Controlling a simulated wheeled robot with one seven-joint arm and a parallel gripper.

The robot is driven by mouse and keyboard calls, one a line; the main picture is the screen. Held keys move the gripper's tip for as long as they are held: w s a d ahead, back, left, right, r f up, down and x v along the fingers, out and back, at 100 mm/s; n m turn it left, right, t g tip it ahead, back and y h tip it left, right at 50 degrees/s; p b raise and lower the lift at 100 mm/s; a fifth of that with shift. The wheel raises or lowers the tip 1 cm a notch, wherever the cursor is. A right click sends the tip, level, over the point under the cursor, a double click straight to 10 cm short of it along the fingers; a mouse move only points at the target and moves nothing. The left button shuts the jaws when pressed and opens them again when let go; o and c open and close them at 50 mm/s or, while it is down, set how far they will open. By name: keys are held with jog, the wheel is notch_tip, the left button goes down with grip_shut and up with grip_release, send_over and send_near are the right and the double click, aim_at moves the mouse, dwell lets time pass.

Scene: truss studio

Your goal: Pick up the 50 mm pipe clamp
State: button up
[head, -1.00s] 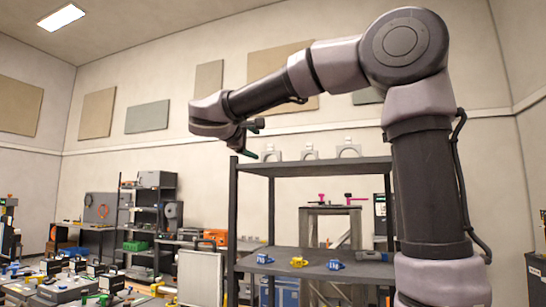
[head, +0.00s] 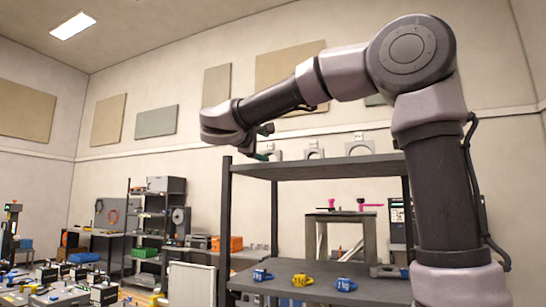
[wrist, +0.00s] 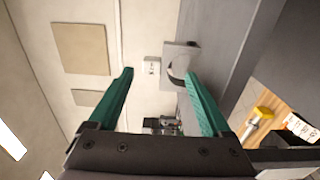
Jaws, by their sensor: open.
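Three grey arch-shaped pipe clamps stand in a row on the top shelf: a left one (head: 278,154), a middle one (head: 314,151) and a larger right one (head: 361,146). I cannot read sizes, so I cannot tell which is 50 mm. My gripper (head: 265,143), with green fingers, is open at the left end of the shelf, close to the left clamp. In the wrist view my gripper (wrist: 159,73) is open and empty, and a grey clamp (wrist: 181,58) shows ahead, near the tip of the right finger.
The dark shelf rack (head: 320,168) has corner posts. Its lower shelf holds blue (head: 262,275) and yellow (head: 302,280) fittings, another blue fitting (head: 346,284) and a dark cylinder (head: 388,271). Equipment cases stand at the left.

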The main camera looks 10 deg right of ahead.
aim_at(271, 149)
jog(key=x, duration=0.4)
jog(key=shift+w+d, duration=0.2)
jog(key=shift+w, duration=0.15)
jog(key=shift+a+r+x, duration=0.1)
jog(key=shift+r+x, duration=0.1)
jog(key=shift+x, duration=1.15)
jog(key=shift+a+r+x, duration=0.1)
jog(key=shift+r+x, duration=0.1)
jog(key=shift+x, duration=1.15)
jog(key=shift+w, duration=0.1)
grip_shut()
